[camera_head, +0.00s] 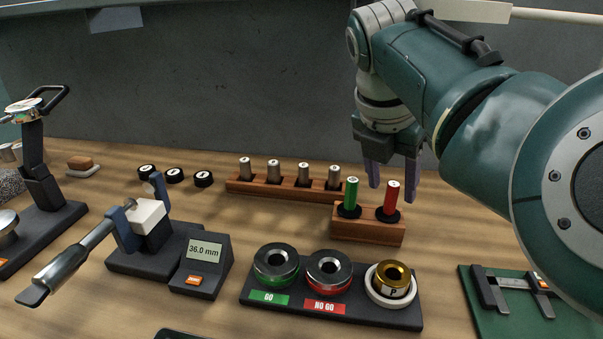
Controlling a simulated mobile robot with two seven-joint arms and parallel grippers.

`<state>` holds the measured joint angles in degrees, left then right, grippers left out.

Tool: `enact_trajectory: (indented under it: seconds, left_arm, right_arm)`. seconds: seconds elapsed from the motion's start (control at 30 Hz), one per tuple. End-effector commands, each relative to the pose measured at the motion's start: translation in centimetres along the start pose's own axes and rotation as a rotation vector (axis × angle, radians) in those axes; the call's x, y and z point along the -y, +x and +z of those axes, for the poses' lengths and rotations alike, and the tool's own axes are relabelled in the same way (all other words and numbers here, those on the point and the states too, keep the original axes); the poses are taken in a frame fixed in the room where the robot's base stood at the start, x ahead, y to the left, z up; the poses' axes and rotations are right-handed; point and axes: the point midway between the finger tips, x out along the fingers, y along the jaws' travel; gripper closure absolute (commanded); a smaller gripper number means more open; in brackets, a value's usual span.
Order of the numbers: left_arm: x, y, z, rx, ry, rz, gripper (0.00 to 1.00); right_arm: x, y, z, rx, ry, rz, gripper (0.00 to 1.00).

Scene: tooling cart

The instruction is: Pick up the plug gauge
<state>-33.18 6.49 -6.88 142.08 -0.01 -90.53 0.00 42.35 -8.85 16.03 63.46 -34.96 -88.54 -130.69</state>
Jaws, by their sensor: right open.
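Two plug gauges stand upright in a small wooden block (367,231). One has a green handle (350,192) and one a red handle (392,195); each has a black collar at the block. My right gripper (392,181) comes down from above with its two purple-grey fingers apart. It is open and empty, and its fingertips appear close to the tops of the plug gauges, nearest the red one. I cannot tell the exact depth gap between the fingers and the red handle. My left gripper is not in view.
A wooden rack (283,189) with several metal pins stands behind left. In front is a black tray (336,309) with GO and NO GO rings and a gold ring. A micrometer stand (160,262) is left, a caliper on a green mat (545,318) right.

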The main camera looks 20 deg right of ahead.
Motion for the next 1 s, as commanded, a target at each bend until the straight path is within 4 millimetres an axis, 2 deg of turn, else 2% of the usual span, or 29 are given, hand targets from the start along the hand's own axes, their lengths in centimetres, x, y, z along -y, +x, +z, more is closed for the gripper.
enact_trajectory:
  seconds: [0.03, 0.1, 0.2, 0.47, 0.9, 0.97, 1.0]
  left_arm:
    - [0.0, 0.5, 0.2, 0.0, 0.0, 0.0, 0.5]
    - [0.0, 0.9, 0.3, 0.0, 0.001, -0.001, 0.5]
    - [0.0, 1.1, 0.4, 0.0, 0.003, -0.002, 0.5]
    - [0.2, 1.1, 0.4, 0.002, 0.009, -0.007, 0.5]
    - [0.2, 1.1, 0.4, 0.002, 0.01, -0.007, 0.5]
    - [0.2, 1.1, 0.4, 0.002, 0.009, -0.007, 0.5]
    - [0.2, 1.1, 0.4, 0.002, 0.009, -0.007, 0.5]
  right_arm:
    - [0.1, 1.1, -0.2, -0.002, 0.0, -0.002, 0.43]
    - [0.1, 2.2, -0.1, -0.001, 0.0, -0.002, 0.43]
    - [0.1, 3.0, -0.1, 0.0, 0.0, -0.001, 0.43]
    - [0.1, 3.1, 0.0, 0.0, 0.002, 0.0, 0.44]
    - [0.1, 3.1, 0.0, 0.0, 0.002, 0.0, 0.94]
    - [0.1, 3.1, 0.0, 0.0, 0.002, 0.0, 1.0]
    - [0.1, 3.1, 0.0, 0.0, 0.002, 0.0, 1.0]
